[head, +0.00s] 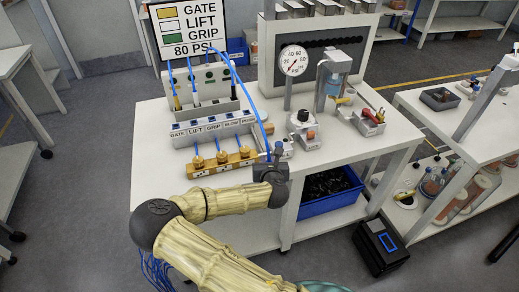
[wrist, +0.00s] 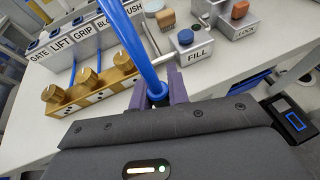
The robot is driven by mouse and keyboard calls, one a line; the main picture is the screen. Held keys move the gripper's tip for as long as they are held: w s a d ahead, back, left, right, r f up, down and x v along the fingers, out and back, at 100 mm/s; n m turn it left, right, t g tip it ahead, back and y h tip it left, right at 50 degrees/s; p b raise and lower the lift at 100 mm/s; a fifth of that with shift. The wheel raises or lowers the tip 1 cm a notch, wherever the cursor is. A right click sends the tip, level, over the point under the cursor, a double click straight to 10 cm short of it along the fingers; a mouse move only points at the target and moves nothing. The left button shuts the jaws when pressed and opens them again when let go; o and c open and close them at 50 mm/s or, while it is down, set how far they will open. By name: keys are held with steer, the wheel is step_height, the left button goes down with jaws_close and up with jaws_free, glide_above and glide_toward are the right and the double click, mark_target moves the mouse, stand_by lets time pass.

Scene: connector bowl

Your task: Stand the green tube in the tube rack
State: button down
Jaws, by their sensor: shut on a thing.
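My gripper (wrist: 161,90) is shut on a blue hose-like tube (wrist: 132,45), which runs up and away between the fingers. The tube's lower end is hidden by my gripper and I see no green on it. In the head view the held tube (head: 257,112) arcs from the white stand (head: 209,76) down to my gripper (head: 268,157), at the front right of the brass block. The white stand, seemingly the tube rack, has green marks. A yellow-ended tube (head: 176,95) and a white-ended tube (head: 194,92) stand upright at its front.
A labelled block (head: 212,128) with GATE, LIFT and GRIP ports stands behind the brass block (head: 220,163) with its three knobs. The FILL device (wrist: 187,42) is close behind my gripper. A gauge (head: 293,60) stands behind. The table's left side (head: 152,150) is clear.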

steer(key=s+d+f, duration=0.7)
steer(key=d+f, duration=0.2)
steer(key=d, duration=0.1)
steer(key=shift+d, duration=0.25)
steer(key=shift+w+f, duration=0.1)
